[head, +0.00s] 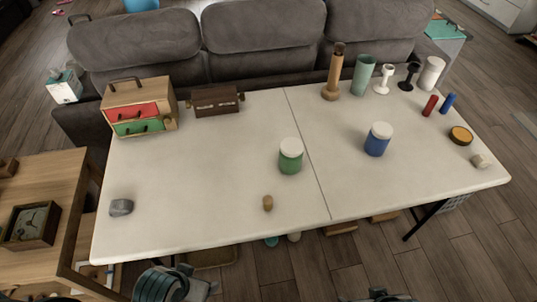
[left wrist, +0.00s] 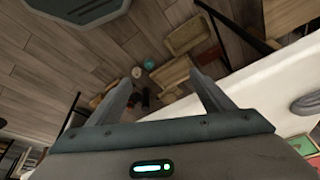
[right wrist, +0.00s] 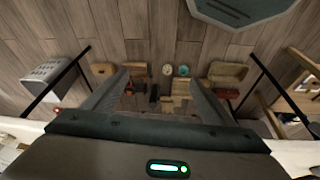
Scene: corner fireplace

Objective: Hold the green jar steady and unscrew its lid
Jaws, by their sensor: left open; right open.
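The green jar (head: 290,162) stands upright near the middle of the white table, left of the table's seam. Its white lid (head: 291,147) sits on top. My left gripper (left wrist: 164,98) is open and empty in the left wrist view, with floor beyond its fingers. Part of my left arm shows at the bottom of the head view, in front of the table's front edge. My right gripper (right wrist: 158,92) is open and empty in the right wrist view, over the floor. Both grippers are well apart from the jar. Neither wrist view shows the jar.
A blue jar (head: 378,140) with a white lid stands right of the green one. A small tan cork-like piece (head: 268,203) lies in front of the green jar. A grey stone (head: 121,207) lies at left. A drawer box (head: 140,107) stands back left. The table around the green jar is mostly clear.

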